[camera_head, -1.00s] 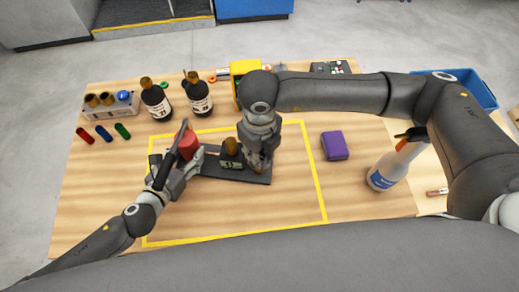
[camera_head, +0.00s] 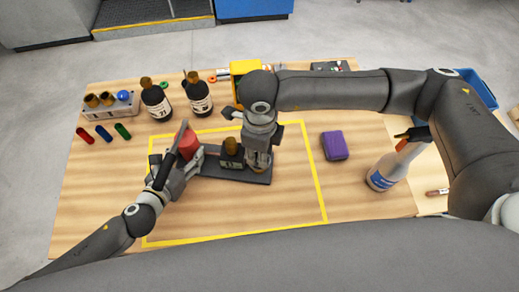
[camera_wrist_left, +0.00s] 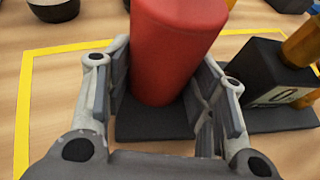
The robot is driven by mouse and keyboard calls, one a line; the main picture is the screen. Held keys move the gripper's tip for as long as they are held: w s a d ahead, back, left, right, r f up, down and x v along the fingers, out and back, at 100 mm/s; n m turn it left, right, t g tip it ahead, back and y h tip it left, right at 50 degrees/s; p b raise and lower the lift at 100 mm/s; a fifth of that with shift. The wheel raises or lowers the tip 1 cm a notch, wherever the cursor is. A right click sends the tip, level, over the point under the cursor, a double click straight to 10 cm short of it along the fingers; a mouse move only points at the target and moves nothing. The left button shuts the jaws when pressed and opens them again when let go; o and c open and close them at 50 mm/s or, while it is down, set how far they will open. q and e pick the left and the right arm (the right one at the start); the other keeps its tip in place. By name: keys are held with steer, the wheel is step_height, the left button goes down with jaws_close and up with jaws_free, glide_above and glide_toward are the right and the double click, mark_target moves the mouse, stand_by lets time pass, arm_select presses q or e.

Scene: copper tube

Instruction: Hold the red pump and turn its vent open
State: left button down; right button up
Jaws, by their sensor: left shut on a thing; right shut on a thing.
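The red pump (camera_head: 189,144) stands on a dark base plate (camera_head: 213,171) inside the yellow outline. My left gripper (camera_head: 177,165) is shut on the red pump; in the left wrist view the red cylinder (camera_wrist_left: 170,50) sits between its two fingers. Beside it on the same plate is a dark block with a pale label and a brass-coloured top (camera_head: 231,147). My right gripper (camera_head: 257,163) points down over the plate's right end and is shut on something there. Its fingers hide what they hold, so the vent itself cannot be made out.
Two dark bottles (camera_head: 157,104) and a rack (camera_head: 111,104) stand at the back left, with small coloured tubes in front. A yellow object (camera_head: 243,68) is behind my right wrist. A purple block (camera_head: 334,146) and a spray bottle (camera_head: 388,172) are to the right. The front of the outline is clear.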

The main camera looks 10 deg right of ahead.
stand_by(0.3)
steer(key=o, duration=1.1)
steer(key=shift+c, duration=0.2)
step_height(320, 180, up, 12)
arm_select(q)
steer(key=c, duration=0.5)
jaws_free()
steer(key=shift+c, duration=0.2)
